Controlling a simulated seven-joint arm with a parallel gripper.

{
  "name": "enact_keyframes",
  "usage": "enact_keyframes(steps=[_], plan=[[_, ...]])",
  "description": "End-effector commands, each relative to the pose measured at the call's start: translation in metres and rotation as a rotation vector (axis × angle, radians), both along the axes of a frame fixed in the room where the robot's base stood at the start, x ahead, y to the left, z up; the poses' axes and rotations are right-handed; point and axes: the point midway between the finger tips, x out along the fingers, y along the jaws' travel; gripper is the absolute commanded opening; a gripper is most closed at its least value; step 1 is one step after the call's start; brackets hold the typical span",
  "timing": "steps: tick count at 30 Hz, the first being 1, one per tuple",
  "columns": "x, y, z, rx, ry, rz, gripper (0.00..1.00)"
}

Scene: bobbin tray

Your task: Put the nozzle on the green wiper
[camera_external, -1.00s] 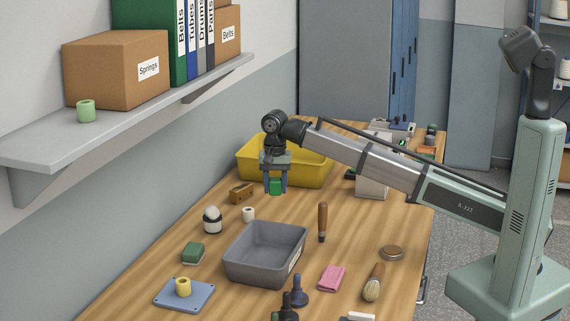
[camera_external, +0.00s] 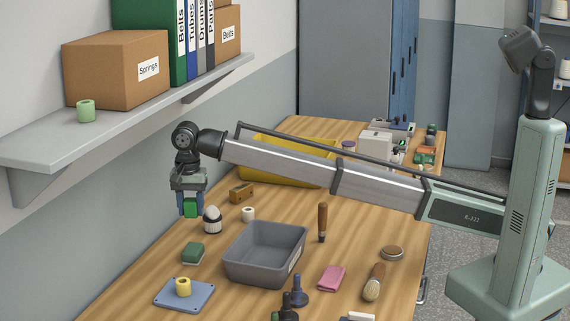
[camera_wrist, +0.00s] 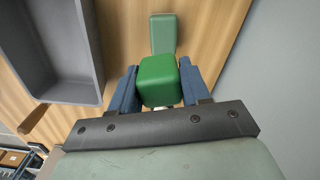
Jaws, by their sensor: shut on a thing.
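My gripper (camera_external: 189,208) is shut on a bright green block (camera_wrist: 160,80), which I cannot tell for sure is the nozzle. It holds the block in the air at the left of the table, close above and behind the white egg-shaped thing. A green sponge-like pad (camera_external: 193,252), which looks like the green wiper, lies on the wood nearer the front. In the wrist view the pad (camera_wrist: 163,32) shows beyond the held block, partly covered by it. No other thing rests on the pad.
The grey bin (camera_external: 241,268) stands right of the pad. The white egg-shaped thing (camera_external: 212,219) in a dark holder and a white spool (camera_external: 248,213) stand behind it. A blue plate (camera_external: 170,297) with a yellow spool (camera_external: 183,286) lies in front. The wall and shelf (camera_external: 140,123) are left.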

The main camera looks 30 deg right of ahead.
Motion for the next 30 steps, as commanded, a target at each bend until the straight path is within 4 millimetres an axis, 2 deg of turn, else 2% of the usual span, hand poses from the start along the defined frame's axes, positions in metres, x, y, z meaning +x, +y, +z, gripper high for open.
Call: enact_keyframes(steps=[1,6,14,24,30], plan=[[0.003,0.006,0.002,0.001,-0.001,-0.051,0.12],[0.003,0.005,0.001,0.002,-0.002,-0.201,0.12],[0.003,0.004,-0.004,0.003,-0.002,-0.295,0.12],[0.003,0.004,-0.053,0.002,-0.003,-0.297,0.12],[0.003,0.004,-0.067,0.003,-0.002,-0.297,0.12]])
